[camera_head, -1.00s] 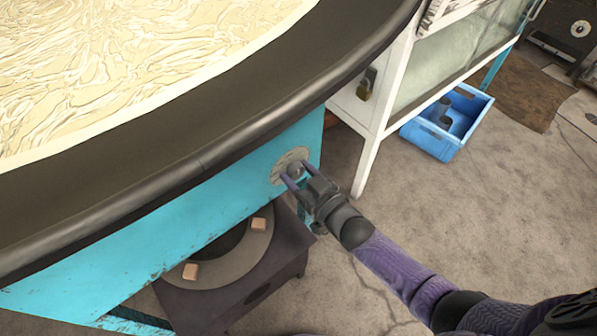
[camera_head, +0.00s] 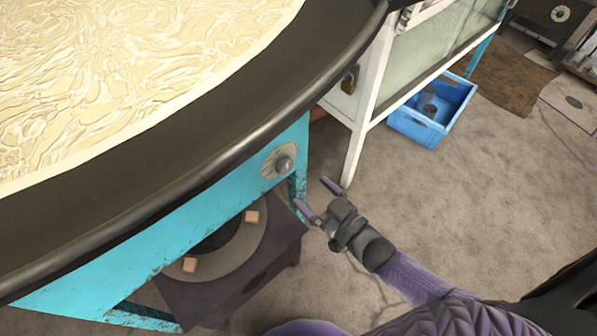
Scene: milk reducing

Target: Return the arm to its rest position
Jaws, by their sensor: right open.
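My right gripper (camera_head: 317,196) is open and empty, with its two purple fingers apart. It hangs in front of the blue stove panel, to the lower right of the round knob (camera_head: 284,163), and is clear of it. My right arm reaches in from the lower right. The knob sits on a pale dial plate on the blue panel (camera_head: 190,225). My left gripper does not show.
A large dark pan (camera_head: 185,157) with creamy milk (camera_head: 120,75) fills the upper left. A dark burner unit (camera_head: 235,285) stands below it. A white glass-fronted cabinet (camera_head: 362,140) and a blue crate (camera_head: 415,128) stand at the right. Open floor (camera_head: 440,205) lies right of the gripper.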

